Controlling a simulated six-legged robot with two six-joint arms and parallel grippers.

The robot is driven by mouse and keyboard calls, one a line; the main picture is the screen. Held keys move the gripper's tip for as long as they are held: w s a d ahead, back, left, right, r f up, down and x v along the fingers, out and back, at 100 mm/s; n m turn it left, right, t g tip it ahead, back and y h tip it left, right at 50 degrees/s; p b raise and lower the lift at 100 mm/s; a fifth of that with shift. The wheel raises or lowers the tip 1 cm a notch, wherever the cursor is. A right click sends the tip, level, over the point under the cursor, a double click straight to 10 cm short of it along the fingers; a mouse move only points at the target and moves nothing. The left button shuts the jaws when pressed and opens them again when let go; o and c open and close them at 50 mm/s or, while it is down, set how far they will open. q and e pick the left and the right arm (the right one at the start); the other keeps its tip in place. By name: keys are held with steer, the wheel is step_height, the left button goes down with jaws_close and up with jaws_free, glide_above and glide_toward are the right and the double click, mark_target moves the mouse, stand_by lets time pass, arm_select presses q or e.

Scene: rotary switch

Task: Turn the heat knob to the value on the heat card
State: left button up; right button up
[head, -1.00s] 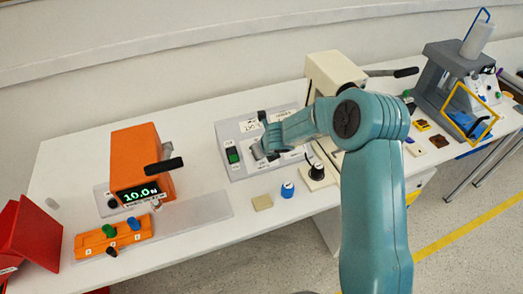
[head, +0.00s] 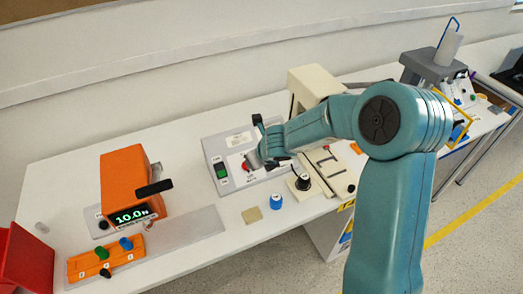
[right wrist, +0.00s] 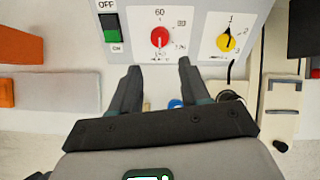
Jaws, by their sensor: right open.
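The red heat knob (right wrist: 159,37) sits on the grey panel (right wrist: 188,12) in the right wrist view, inside a white dial whose marks include 60. Its white pointer line appears to point down, towards the lower mark. In the head view the knob (head: 245,166) is partly hidden by my right gripper (head: 264,152). My right gripper (right wrist: 159,67) is open and empty, its two fingers below the dial on either side of the knob's line. A white label (head: 238,138) on the panel has print too small to read; I cannot tell whether it is the heat card. My left gripper is out of view.
A yellow knob (right wrist: 226,42) is right of the red one, and a green switch (right wrist: 112,28) left. A blue-capped piece (head: 277,201) and a black knob (head: 302,182) stand in front of the panel. An orange device (head: 127,180) is further left.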

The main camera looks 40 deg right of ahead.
steer(key=p+v, duration=0.1)
steer(key=v, duration=0.4)
steer(key=shift+f, duration=0.1)
steer(key=shift+s, duration=0.1)
stand_by(0.4)
